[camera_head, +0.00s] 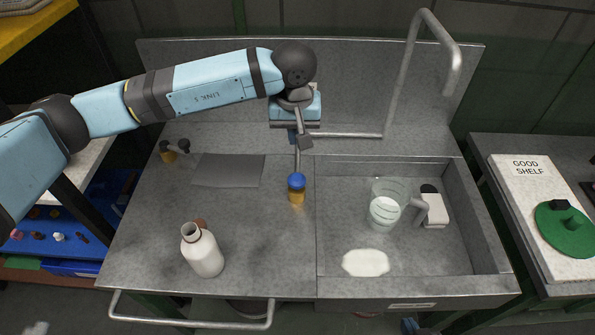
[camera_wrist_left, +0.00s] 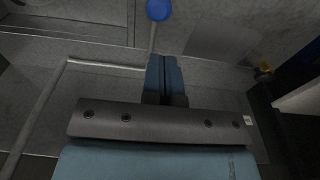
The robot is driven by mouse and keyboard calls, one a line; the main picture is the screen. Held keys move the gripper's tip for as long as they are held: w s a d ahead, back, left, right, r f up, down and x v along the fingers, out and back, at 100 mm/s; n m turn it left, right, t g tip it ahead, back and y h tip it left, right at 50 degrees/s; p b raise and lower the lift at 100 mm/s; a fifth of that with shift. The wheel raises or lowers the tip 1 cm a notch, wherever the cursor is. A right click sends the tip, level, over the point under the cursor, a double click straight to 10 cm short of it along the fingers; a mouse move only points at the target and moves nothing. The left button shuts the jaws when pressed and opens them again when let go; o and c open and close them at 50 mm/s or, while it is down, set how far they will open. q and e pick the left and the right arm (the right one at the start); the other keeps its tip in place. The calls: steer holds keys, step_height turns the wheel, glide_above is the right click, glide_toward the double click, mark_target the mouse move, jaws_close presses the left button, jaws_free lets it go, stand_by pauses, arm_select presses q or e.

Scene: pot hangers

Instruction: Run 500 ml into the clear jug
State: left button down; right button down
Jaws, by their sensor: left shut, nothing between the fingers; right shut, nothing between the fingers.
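The clear jug (camera_head: 388,190) stands upright in the sink, its handle to the right. Whitish liquid (camera_head: 384,211) fills its lower part; I cannot read a level. The tall tap spout (camera_head: 407,45) curves over at the back right, and I see no clear stream from it. A thin lever with a blue knob (camera_head: 297,181) sticks out left of the sink; the knob also shows in the left wrist view (camera_wrist_left: 158,9). My left gripper (camera_head: 303,143) is shut and empty at the lever's rear end; touching is unclear. Its fingers show in the wrist view (camera_wrist_left: 165,62). My right gripper is not in view.
A white bottle (camera_head: 204,253) stands on the counter's front left. A grey mat (camera_head: 228,170) lies behind it. A white oval patch (camera_head: 365,262) and a white block (camera_head: 434,210) are in the sink. The shelf board (camera_head: 530,190) is at right.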

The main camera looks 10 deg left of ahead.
arm_select(q)
steer(key=shift+s, duration=0.1)
steer(key=p, duration=0.3)
glide_toward(296, 182)
steer(key=f, duration=0.5)
steer(key=w+f, duration=0.1)
steer(key=f, duration=0.1)
steer(key=shift+f, duration=0.25)
steer(key=shift+f, duration=0.1)
step_height(296, 182, down, 3)
steer(key=b, duration=0.3)
steer(key=shift+s+r, duration=0.2)
steer(key=shift+r, duration=0.05)
steer(key=shift+f, duration=0.15)
